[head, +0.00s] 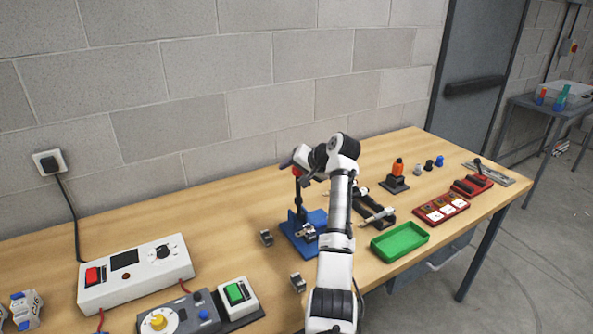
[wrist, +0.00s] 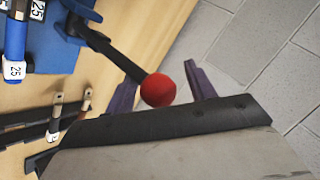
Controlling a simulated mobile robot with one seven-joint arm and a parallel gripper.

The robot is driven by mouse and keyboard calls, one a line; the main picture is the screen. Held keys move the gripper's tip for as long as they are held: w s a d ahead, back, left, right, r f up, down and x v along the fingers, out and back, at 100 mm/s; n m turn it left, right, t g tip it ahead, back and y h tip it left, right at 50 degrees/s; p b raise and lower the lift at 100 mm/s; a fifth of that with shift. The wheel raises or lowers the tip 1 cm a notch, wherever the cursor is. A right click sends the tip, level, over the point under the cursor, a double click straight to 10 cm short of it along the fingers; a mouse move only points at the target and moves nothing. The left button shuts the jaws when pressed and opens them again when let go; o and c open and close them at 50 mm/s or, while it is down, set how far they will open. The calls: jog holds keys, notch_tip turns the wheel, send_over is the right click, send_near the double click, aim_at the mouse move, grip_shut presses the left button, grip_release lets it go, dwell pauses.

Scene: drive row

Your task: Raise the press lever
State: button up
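The press (head: 304,229) has a blue base and stands near the middle of the bench. Its black lever ends in a round red knob (head: 297,171), raised well above the base in the head view. In the wrist view the knob (wrist: 158,90) sits between the two purple fingers of my gripper (wrist: 161,90), and the black lever (wrist: 118,58) runs from it to the upper left. The left finger is close to the knob; a gap shows at the right finger. My gripper (head: 296,164) is at the knob in the head view, where its fingers are partly hidden.
A white control box (head: 136,272) and a green-button switch (head: 238,296) lie to the left. Small metal parts (head: 267,237) lie beside the press. A block wall stands behind.

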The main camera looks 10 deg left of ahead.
jog(key=shift+s+d+r, duration=0.1)
jog(key=shift+r, duration=0.05)
jog(key=b+v, duration=0.4)
jog(key=v, duration=0.9)
jog(key=shift+d+b, duration=0.2)
jog(key=shift+b, duration=0.1)
jog(key=shift+s, duration=0.1)
jog(key=shift+c, duration=0.3)
